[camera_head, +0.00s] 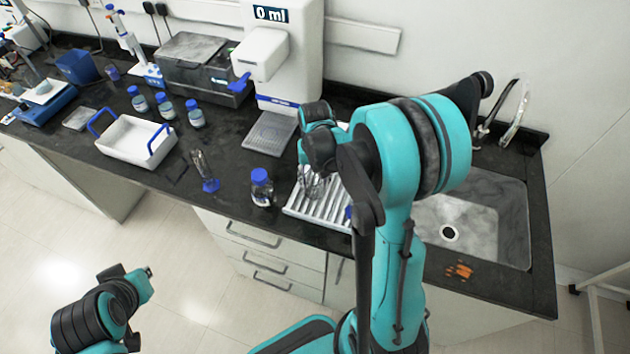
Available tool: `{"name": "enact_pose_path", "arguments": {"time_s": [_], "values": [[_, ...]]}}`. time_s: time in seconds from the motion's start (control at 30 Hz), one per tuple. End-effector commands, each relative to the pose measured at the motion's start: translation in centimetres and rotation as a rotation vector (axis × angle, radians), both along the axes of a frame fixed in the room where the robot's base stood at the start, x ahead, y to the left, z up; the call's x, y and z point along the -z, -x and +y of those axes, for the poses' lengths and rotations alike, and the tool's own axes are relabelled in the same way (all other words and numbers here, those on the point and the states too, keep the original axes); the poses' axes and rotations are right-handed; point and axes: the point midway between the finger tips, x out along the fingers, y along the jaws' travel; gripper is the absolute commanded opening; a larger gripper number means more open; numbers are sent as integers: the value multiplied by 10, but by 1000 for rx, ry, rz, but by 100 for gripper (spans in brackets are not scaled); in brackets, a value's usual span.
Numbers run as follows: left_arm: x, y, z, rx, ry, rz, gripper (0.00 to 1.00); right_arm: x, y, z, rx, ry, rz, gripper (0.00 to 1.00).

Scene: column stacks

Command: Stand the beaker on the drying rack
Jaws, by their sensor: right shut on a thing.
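The drying rack (325,212) is a white ribbed tray on the black bench, left of the sink. A clear glass beaker (311,186) shows at the rack's back left part, below my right gripper (312,168). My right gripper is shut on the beaker, but its fingers are mostly hidden by my own arm. The beaker looks roughly upright; I cannot tell whether its base touches the rack. The rack's right side is hidden behind my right arm. My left gripper (146,284) is low at the left, away from the bench, and its jaws are not clear.
A blue-capped bottle (262,188) stands just left of the rack, and a glass cylinder with a blue base (207,175) is further left. A water dispenser (284,60) stands behind. The sink (485,225) is at right. A white tray (128,158) with blue handles sits left.

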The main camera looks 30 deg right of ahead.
Motion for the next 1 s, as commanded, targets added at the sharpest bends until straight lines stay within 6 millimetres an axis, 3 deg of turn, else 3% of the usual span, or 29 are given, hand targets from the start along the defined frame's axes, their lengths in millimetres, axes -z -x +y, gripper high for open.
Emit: {"name": "enact_pose_path", "arguments": {"time_s": [0.37, 0.4, 0.47, 0.83, 1.0], "values": [[5, 0, 0, 0, 0, 0, 0, 6, 0, 0, 0, 0, 0, 18], [4, 0, 0, 0, 0, 0, 0, 5, 0, 0, 0, 0, 0, 57], [3, 0, 0, 0, 0, 0, 0, 5, 0, 0, 0, 0, 0, 68], [-2, 0, 0, 0, 0, 0, 0, -1, 0, 0, 0, 0, 0, 68], [-9, 0, 0, 0, 0, 0, 0, -29, 0, 0, 0, 0, 0, 68]]}}
